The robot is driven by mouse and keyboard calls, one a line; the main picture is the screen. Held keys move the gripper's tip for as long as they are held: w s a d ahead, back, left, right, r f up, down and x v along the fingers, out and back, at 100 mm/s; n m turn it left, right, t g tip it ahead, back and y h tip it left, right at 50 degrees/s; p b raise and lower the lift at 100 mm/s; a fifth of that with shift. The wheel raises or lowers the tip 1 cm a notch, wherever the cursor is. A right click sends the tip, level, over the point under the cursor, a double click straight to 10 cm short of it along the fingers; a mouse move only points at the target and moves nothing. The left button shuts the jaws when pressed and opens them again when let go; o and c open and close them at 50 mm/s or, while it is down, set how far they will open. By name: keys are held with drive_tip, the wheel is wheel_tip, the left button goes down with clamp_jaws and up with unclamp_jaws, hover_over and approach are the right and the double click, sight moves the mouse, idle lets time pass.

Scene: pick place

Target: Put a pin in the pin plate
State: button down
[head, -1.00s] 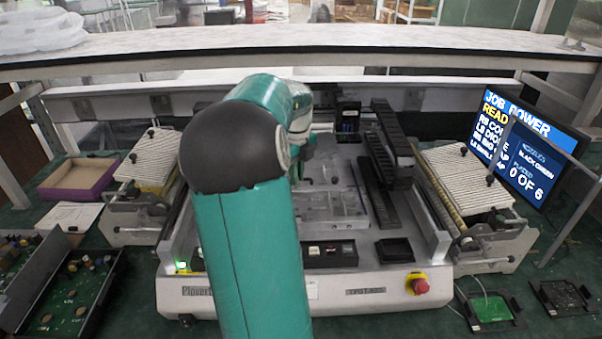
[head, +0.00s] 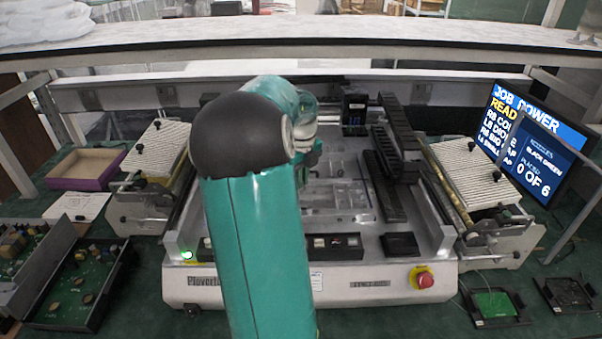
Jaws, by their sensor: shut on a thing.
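My arm rises through the middle of the view and bends away toward the machine. Its wrist shows beside the dark elbow, but the jaws and anything in them are hidden behind the arm. A metal plate (head: 338,196) lies in the middle of the machine bed, partly covered by my arm. Ribbed pale plates with small dark knobs, perhaps pins, stand at the left (head: 160,148) and right (head: 476,172) of the machine. I cannot tell which of these is the pin plate. No loose pin is clear to see.
A red stop button (head: 425,280) is on the machine's front (head: 385,285). A screen (head: 523,150) at the right reads "0 OF 6". A purple-edged box (head: 85,168) and a tray of circuit boards (head: 85,285) are left. A shelf (head: 400,42) spans the back above the machine.

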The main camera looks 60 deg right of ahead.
drive_tip(key=shift+f, duration=2.05)
drive_tip(key=shift+f, duration=0.1)
drive_tip(key=c, duration=1.4)
unclamp_jaws()
drive_tip(key=c, duration=0.4)
drive_tip(key=shift+o, duration=0.2)
drive_tip(key=shift+r, duration=3.55)
